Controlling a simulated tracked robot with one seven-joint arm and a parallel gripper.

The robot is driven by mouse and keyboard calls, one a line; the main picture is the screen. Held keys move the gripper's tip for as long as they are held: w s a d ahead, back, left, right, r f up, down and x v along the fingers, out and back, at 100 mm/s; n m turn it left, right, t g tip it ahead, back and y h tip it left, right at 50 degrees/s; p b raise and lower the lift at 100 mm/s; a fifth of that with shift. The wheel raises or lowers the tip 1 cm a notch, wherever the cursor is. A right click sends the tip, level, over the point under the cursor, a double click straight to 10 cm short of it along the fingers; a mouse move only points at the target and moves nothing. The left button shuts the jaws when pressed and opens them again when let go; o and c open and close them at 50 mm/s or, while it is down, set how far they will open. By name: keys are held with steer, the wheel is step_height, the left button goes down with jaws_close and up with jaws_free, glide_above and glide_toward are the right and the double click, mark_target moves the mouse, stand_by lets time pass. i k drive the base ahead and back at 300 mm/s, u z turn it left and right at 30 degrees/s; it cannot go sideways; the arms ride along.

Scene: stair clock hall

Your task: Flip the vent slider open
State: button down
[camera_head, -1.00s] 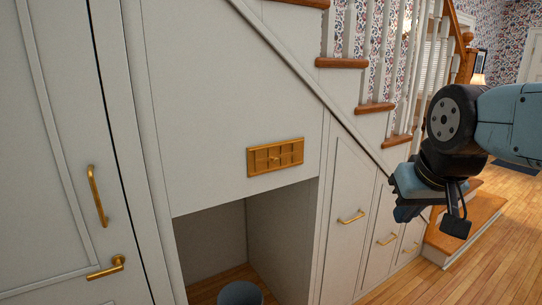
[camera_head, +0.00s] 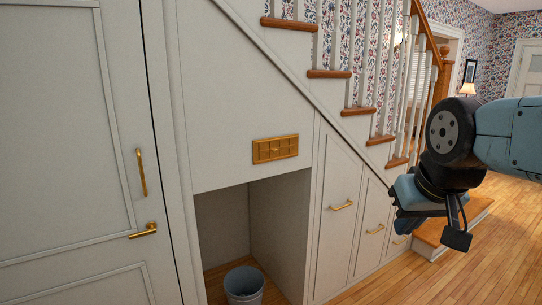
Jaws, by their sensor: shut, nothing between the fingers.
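The brass vent (camera_head: 275,149) is set in the white panel under the stairs, above an open alcove. It has a small knob near its middle and a row of slots. The slots are too small to tell whether the slider is open or shut.
A grey bucket (camera_head: 244,286) stands in the alcove below the vent. A tall white door (camera_head: 70,150) with brass handles is at the left. Panels with brass pulls (camera_head: 342,206) are right of the alcove. Wooden stairs (camera_head: 330,74) rise to the upper left. Wooden floor (camera_head: 385,285) is clear at the lower right.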

mark_target(273, 151)
steer(key=k, duration=0.65)
steer(key=z, duration=0.45)
steer(key=i, duration=1.9)
steer(key=u, duration=0.45)
